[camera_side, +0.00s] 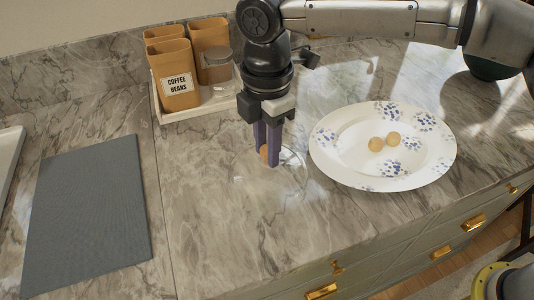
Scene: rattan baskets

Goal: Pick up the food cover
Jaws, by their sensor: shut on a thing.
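My gripper (267,157) points down over the marble counter, left of the white plate. Its two purple fingers are shut on a small brown, rounded piece (264,152), which looks like the knob of the food cover. A faint clear, glassy rim (292,156) shows just right of the fingers; it seems to be part of a transparent cover. The fingers hide part of it, and I cannot tell whether it touches the counter.
A white oval plate (328,155) with blue flowers holds two round yellowish pieces (384,142). Orange canisters (180,85) and a glass jar (216,66) stand on a tray at the back left. A grey mat (88,215) lies at left. The front-middle counter is clear.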

